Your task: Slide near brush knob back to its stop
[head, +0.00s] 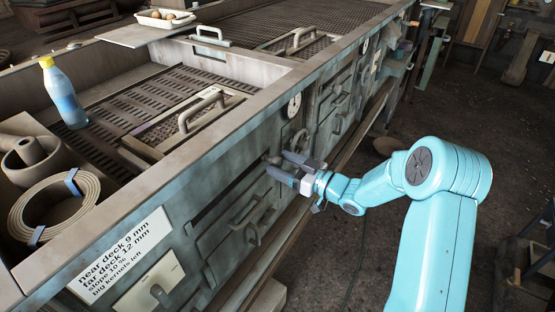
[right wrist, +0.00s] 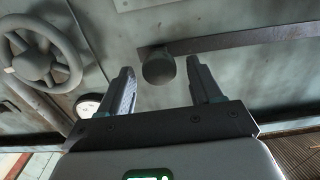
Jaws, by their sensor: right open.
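The near brush knob (right wrist: 158,69) is a dark round knob on the front of the grey-green machine. In the right wrist view it sits between the two fingertips of my right gripper (right wrist: 159,75), with a gap on each side. A dark straight strip, perhaps its slot, runs from it to the right. In the head view my right gripper (head: 279,166) is open at the machine's front wall, and the knob (head: 273,160) shows only in small part at its fingertips. My left gripper is not in view.
A spoked handwheel (right wrist: 42,60) and a white-faced gauge (right wrist: 87,105) are close by on the wall. A labelled panel (head: 125,255) is at the lower left. A ledge runs below the gripper.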

